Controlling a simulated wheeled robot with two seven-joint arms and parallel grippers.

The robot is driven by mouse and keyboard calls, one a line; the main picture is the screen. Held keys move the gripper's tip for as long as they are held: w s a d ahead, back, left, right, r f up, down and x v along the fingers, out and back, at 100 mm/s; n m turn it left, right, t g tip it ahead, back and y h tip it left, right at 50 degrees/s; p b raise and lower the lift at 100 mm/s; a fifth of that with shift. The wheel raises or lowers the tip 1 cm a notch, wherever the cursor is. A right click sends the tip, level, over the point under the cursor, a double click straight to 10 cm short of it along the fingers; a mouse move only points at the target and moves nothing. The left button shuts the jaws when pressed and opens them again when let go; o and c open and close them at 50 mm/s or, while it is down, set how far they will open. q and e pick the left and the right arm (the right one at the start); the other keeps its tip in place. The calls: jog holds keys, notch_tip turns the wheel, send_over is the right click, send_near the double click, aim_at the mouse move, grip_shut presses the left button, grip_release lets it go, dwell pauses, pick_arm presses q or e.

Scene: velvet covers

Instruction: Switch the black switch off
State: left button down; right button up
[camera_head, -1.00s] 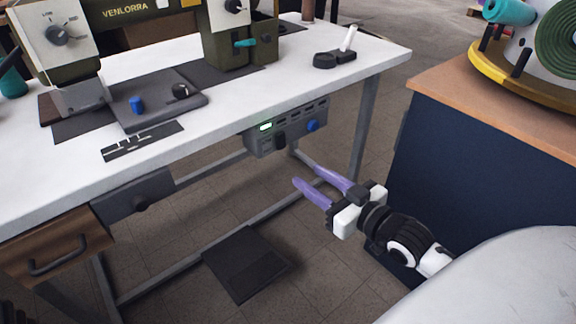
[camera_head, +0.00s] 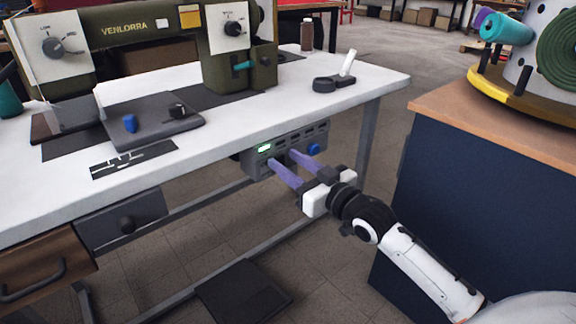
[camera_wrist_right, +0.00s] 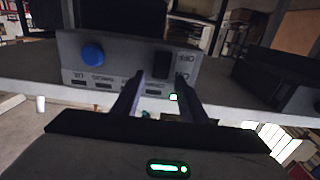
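A grey control box (camera_head: 320,134) hangs under the front edge of the white table, with a lit green indicator (camera_head: 264,148) and a blue knob (camera_head: 314,149). Its black switch (camera_wrist_right: 162,65) shows in the right wrist view, beside OFF lettering; in the head view it is hidden behind my fingers. My right gripper (camera_head: 281,159) is open, its two purple fingers pointing at the box front. In the right wrist view, the fingertips (camera_wrist_right: 159,76) lie on either side of the switch's line; I cannot tell whether they touch it. My left gripper is not in view.
The white table (camera_head: 225,118) carries a green sewing machine (camera_head: 135,32) above the box. A dark blue cabinet (camera_head: 480,200) with a wooden top stands to the right of my right arm. A dark pedal (camera_head: 243,291) lies on the floor below.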

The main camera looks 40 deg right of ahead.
jog(key=shift+w, duration=0.25)
